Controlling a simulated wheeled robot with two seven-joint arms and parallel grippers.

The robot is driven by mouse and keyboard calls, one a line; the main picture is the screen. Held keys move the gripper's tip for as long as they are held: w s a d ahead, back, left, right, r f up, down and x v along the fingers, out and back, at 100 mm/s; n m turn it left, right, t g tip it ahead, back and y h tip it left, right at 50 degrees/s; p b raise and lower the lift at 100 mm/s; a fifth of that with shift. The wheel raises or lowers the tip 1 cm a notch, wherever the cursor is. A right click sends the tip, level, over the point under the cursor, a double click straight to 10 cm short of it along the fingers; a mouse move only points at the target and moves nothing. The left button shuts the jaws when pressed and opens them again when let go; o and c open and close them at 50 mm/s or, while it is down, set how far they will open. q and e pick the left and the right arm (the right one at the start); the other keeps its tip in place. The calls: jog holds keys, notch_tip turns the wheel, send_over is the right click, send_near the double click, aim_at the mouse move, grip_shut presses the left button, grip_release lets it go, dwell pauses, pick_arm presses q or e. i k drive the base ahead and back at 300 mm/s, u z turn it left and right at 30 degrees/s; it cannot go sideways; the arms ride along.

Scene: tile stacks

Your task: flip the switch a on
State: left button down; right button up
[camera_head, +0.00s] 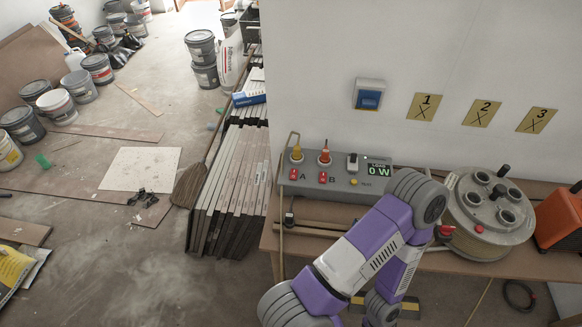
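A grey control box (345,184) stands on the wooden bench against the wall. A small red switch (293,174) sits beside the letter A on its front face, and a second red switch (323,177) sits beside the letter B. I cannot tell which way either switch is set. The display (379,170) reads 0 W in green. A yellow fitting and an orange fitting rise from the top above the switches. One purple and white arm of mine bends in front of the box's right side. Neither gripper can be made out.
A round grey cable reel (486,215) stands on the bench (355,212) right of my arm, with an orange case (560,218) beyond it. Stacked boards (229,190) and a broom (190,184) stand left of the bench. Paint buckets (57,106) stand at the far left.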

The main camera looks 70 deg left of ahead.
aim_at(293, 172)
jog(key=k, duration=1)
jog(key=u, duration=1.15)
jog(key=i, duration=0.25)
jog(key=z, duration=0.05)
